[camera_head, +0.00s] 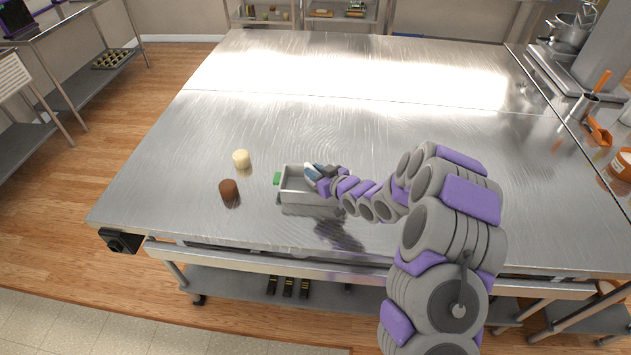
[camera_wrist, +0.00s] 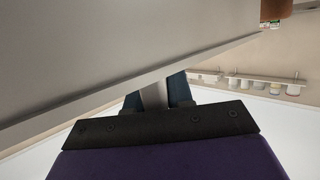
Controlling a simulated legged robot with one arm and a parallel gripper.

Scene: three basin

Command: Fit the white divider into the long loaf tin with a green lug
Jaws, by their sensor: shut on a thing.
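The long loaf tin (camera_head: 296,197) is a grey metal box standing on the steel table, with a green lug (camera_head: 277,179) on its left end. My gripper (camera_head: 314,172) is over the tin's right part, with the arm reaching in from the right. The gripper is shut on the white divider (camera_head: 310,170), which shows as a small pale piece at the fingertips. In the wrist view a pale strip of the divider (camera_wrist: 154,96) shows between the dark blue fingers. The fingers hide most of it. I cannot tell how far its lower edge is inside the tin.
The table is clear behind the tin. Pots and an orange-handled tool (camera_head: 601,82) are at the far right. The table's front edge is near the tin.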

